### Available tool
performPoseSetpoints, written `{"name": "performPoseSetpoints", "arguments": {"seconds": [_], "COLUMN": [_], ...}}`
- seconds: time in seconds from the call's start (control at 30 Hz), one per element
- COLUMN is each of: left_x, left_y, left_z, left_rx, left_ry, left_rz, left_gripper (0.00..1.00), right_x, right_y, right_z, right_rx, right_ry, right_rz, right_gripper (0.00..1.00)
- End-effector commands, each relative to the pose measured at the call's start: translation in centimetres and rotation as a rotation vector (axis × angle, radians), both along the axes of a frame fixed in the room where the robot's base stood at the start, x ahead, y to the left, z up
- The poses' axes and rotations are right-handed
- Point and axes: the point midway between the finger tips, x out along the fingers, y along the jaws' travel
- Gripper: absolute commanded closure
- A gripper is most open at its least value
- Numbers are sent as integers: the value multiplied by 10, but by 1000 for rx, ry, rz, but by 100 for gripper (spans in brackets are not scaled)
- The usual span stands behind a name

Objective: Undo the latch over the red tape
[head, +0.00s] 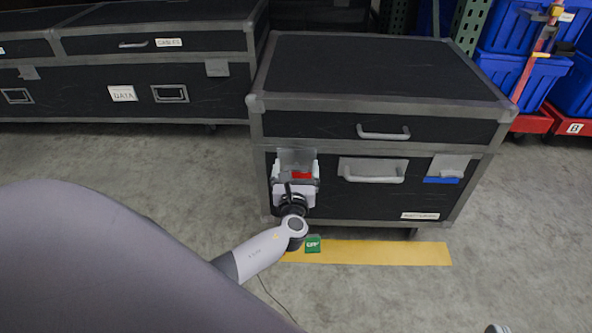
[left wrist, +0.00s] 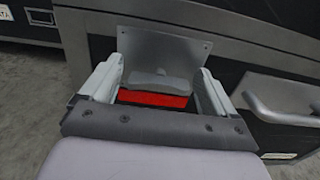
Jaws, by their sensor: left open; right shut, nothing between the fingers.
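The grey metal latch (head: 297,157) sits at the front left of the dark case, just above the strip of red tape (head: 301,175). In the left wrist view the latch (left wrist: 165,50) has a flat plate with a lip at its lower edge, and the red tape (left wrist: 152,99) shows below it. My left gripper (head: 296,178) is open, its fingers either side of the latch's lower part; between them I see no grip. They also show in the left wrist view (left wrist: 158,88). My right gripper (head: 498,329) barely shows at the bottom edge, shut and empty.
The case has a second latch (head: 450,165) over blue tape (head: 441,180), and pale handles (head: 373,173) between. A green card (head: 313,244) and a yellow floor strip (head: 380,253) lie in front. Other cases (head: 150,70) stand left; blue totes (head: 525,75) stand right. Floor at the right is clear.

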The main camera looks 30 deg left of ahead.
Motion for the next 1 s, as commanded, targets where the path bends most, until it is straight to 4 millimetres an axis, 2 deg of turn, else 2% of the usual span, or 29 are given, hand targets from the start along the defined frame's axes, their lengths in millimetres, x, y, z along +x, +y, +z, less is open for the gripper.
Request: {"name": "performPoseSetpoints", "arguments": {"seconds": [0.07, 0.23, 0.27, 0.67, 1.0], "left_x": [0, 0, 0, 0, -1], "left_y": [0, 0, 0, 0, 1], "left_z": [0, 0, 0, -1, -2], "left_rx": [0, 0, 0, -55, -272], "left_ry": [0, 0, 0, -33, -165], "left_rz": [0, 0, 0, 0, 0], "left_gripper": [11, 63, 67, 67, 67], "right_x": [0, 0, 0, 0, -2], "right_y": [0, 0, 0, -1, -6], "right_z": [0, 0, 0, -3, 0], "right_rx": [0, 1, 1, -8, -40], "right_ry": [0, 0, 0, -8, -57], "right_rz": [0, 0, 0, -3, -8], "right_gripper": [100, 100, 100, 100, 100]}}
